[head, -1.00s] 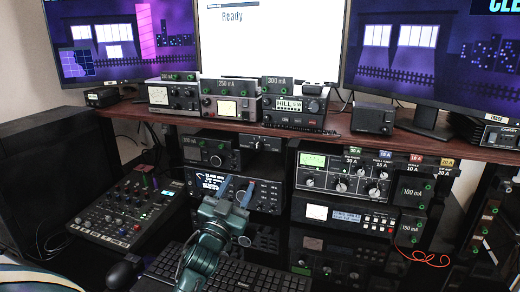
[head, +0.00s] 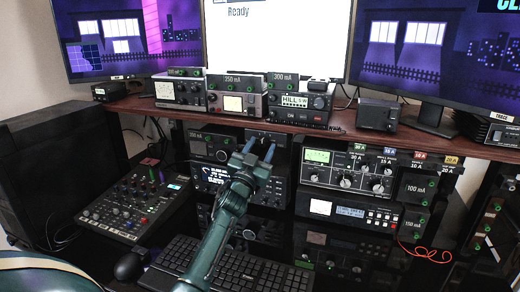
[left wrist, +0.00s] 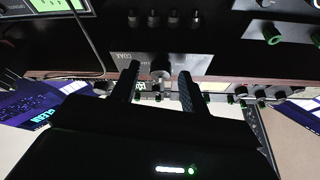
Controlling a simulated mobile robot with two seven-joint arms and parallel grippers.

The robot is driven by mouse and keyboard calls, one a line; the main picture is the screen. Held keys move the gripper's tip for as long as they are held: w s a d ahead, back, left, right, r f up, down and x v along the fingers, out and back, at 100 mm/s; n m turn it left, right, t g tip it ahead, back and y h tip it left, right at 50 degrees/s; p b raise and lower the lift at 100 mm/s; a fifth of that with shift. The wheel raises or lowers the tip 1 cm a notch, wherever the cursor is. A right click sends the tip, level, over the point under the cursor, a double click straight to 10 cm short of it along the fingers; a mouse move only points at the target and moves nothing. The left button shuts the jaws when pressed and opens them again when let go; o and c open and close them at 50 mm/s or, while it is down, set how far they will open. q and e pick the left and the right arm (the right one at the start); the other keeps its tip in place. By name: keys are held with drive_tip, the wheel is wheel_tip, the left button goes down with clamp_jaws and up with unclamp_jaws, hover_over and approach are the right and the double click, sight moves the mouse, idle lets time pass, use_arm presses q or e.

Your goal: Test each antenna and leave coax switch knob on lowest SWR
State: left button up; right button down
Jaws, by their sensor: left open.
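The coax switch (head: 277,137) is a small dark box under the wooden shelf, partly hidden behind my left gripper in the head view. In the left wrist view its dark panel (left wrist: 203,64) carries a COAX label and a round knob (left wrist: 160,66). My left gripper (head: 260,150) is open in front of it. In the left wrist view the two fingers (left wrist: 158,74) stand on either side of the knob, with gaps showing. I cannot tell how deep they reach or where the knob points. My right gripper is not in view.
A radio with a lit display (head: 216,181) sits below the switch. A tuner with a green-lit meter (head: 345,168) stands to the right. Meter boxes (head: 238,104) line the wooden shelf (head: 140,105) above. A mixer (head: 130,212) and a keyboard (head: 235,270) lie in front.

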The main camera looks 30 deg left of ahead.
use_arm(q)
drive_tip(key=shift+c, duration=0.4)
clamp_jaws()
